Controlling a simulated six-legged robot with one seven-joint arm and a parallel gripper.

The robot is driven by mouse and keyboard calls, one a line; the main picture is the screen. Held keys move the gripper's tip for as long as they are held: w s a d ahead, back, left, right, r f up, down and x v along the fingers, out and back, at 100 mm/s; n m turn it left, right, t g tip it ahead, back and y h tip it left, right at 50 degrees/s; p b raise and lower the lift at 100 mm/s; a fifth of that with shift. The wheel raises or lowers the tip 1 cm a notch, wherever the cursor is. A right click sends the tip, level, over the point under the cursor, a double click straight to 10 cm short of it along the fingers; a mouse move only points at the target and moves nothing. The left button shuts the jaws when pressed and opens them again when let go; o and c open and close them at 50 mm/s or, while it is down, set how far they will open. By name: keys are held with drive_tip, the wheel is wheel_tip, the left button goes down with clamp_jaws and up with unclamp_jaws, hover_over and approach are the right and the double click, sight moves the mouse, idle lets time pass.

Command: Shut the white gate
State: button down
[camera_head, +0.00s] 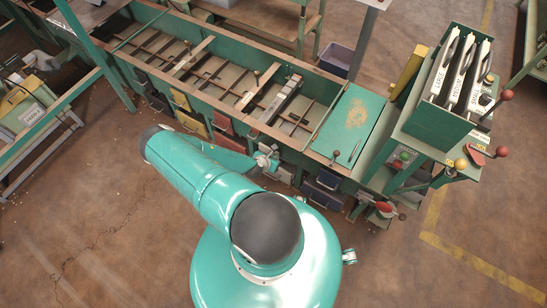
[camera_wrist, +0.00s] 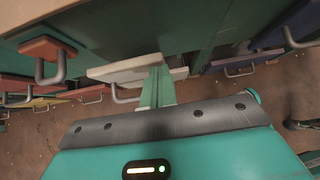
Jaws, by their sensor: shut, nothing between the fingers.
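The white gate (camera_wrist: 112,73) is a pale bar with a metal loop handle, low on the side of the green hopper bench. In the wrist view it lies across the middle, and my gripper (camera_wrist: 156,76) overlaps it. The fingers are together and empty. They are at or very near the gate, but I cannot tell whether they touch. In the head view my gripper (camera_head: 266,158) is beside the bench's near side, and a pale part of the white gate (camera_head: 284,174) shows just below it. How far the gate stands out is unclear.
A red gate (camera_wrist: 42,47) with a loop handle is to the left in the wrist view, and dark gates are to the right. The hopper bench (camera_head: 330,138) runs along the back. A lever stand (camera_head: 440,125) is at right. The floor nearby is clear.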

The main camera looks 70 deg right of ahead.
drive_tip(key=shift+d, duration=0.15)
drive_tip(key=d, duration=0.3)
drive_tip(key=shift+s+d, duration=0.35)
drive_tip(key=shift+d+r, duration=0.1)
drive_tip(key=shift+d, duration=0.3)
drive_tip(key=shift+a, duration=0.1)
